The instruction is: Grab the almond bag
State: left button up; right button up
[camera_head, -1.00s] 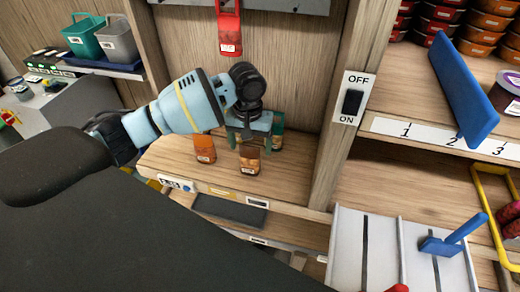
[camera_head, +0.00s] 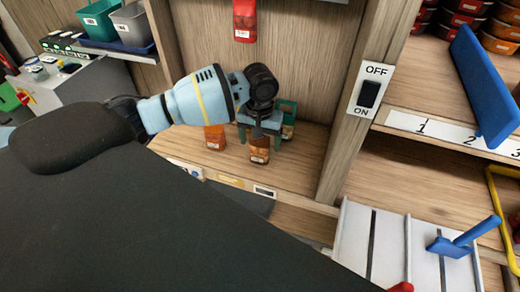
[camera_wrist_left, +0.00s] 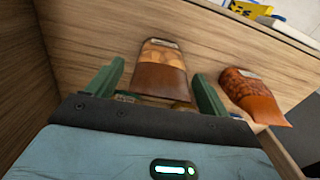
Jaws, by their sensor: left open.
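My left gripper (camera_head: 259,138) is open over the shelf, pointing down at a brown bag (camera_head: 259,152) with a tan upper part. In the left wrist view that bag (camera_wrist_left: 160,68) stands between the two green fingers, with a visible gap on each side. An orange-brown bag (camera_head: 214,138) stands just to the left; in the left wrist view it is the reddish-brown bag (camera_wrist_left: 250,95) at right. A green bag (camera_head: 288,112) stands behind, partly hidden by the gripper. The labels are too small to read, so I cannot tell which is the almond bag. My right gripper is not in view.
The bags stand on a wooden shelf (camera_head: 305,150) with a back wall and a side post bearing an OFF/ON switch (camera_head: 368,93). A red bag (camera_head: 244,18) is higher up. A white slotted tray (camera_head: 390,240) with a blue-handled tool (camera_head: 465,236) is at lower right.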

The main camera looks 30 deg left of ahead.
pick_arm(q)
jog(key=shift+f, duration=1.4)
jog(key=shift+c, duration=0.3)
jog(key=c, duration=1)
jog(key=shift+r, duration=0.1)
notch_tip(320, 180, up, 9)
jog(key=shift+f+p, duration=0.15)
jog(key=shift+p, duration=0.2)
jog(key=shift+r, duration=0.65)
